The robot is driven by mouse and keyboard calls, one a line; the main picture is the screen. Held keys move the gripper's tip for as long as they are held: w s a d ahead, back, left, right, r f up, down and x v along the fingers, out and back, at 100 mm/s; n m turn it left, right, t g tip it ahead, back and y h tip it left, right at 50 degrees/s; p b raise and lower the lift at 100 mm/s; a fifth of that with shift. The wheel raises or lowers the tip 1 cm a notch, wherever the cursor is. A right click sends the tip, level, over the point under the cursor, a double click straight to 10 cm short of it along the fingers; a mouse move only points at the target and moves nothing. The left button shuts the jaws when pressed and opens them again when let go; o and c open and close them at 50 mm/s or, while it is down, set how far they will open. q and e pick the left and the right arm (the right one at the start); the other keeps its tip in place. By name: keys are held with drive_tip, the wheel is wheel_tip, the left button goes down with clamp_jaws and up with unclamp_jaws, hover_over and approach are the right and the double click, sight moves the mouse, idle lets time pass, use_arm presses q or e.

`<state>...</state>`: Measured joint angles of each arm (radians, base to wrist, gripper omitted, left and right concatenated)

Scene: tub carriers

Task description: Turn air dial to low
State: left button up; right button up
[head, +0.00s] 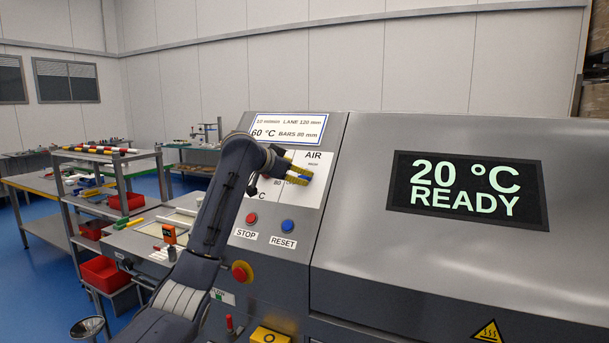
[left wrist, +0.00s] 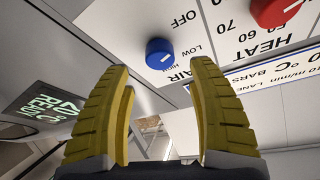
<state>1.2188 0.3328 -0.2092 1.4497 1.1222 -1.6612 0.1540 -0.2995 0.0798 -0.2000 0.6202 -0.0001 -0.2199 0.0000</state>
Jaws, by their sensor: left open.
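The air dial (left wrist: 159,53) is a round blue knob on the white panel, with OFF, LOW and HIGH printed around it. A short white mark shows on its face, but I cannot tell exactly which word it points at. In the head view the blue knob is mostly hidden by my left gripper (head: 297,172). The left gripper (left wrist: 163,98) has yellow ridged fingers spread apart with nothing between them. The dial appears beyond the fingertips, apart from them. My right gripper is in neither view.
A red heat dial (left wrist: 275,10) is beside the air dial. Below the panel are a red STOP button (head: 251,218), a blue RESET button (head: 288,226) and a red emergency knob (head: 241,272). The display (head: 467,188) reads 20 °C READY. Shelving with red bins (head: 104,272) stands left.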

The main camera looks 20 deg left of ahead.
use_arm(q)
drive_tip(key=shift+x, duration=2.7)
drive_tip(key=c, duration=1.2)
